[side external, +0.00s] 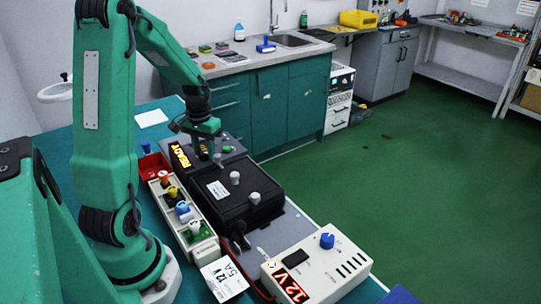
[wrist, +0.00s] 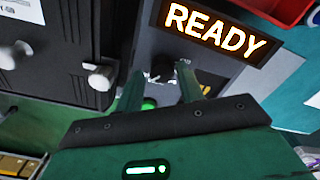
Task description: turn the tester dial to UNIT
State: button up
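The tester is a grey panel with a lit READY display (wrist: 214,30), which also shows in the side view (side external: 181,156). A small black dial (wrist: 161,69) sits on the panel below the display in the wrist view. Small white lettering is beside it, too small to read, so its setting cannot be told. My gripper (wrist: 159,72) is open, with one finger on each side of the dial; contact cannot be told. In the side view my gripper (side external: 211,155) is low over the panel and hides the dial. A green button (wrist: 149,103) shows between the fingers.
A black box (side external: 235,190) with pale knobs stands beside the panel. A rack (side external: 205,243) of coloured-topped parts and a red bin (side external: 153,166) lie close by. A white supply (side external: 330,267) reading 12 V with a blue knob stands in front.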

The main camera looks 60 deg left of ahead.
aim_at(206, 154)
jog(key=shift+o, duration=0.7)
jog(key=shift+s, duration=0.1)
jog(key=shift+r, duration=0.1)
jog(key=shift+r, duration=3.85)
jog(key=shift+d+r, duration=0.25)
jog(key=shift+d, duration=0.25)
jog(key=s+d+r+m+t, duration=0.1)
jog(key=s+d+r+m, duration=0.1)
jog(key=d, duration=0.6)
jog(key=s+d+r+m+t, duration=0.2)
jog(key=d+r, duration=0.1)
jog(key=d, duration=0.5)
jog(key=s+d+r+m+t, duration=0.2)
jog(key=d+r, duration=0.1)
jog(key=d, duration=0.6)
jog(key=shift+s+r, duration=0.15)
jog(key=shift+r, duration=0.15)
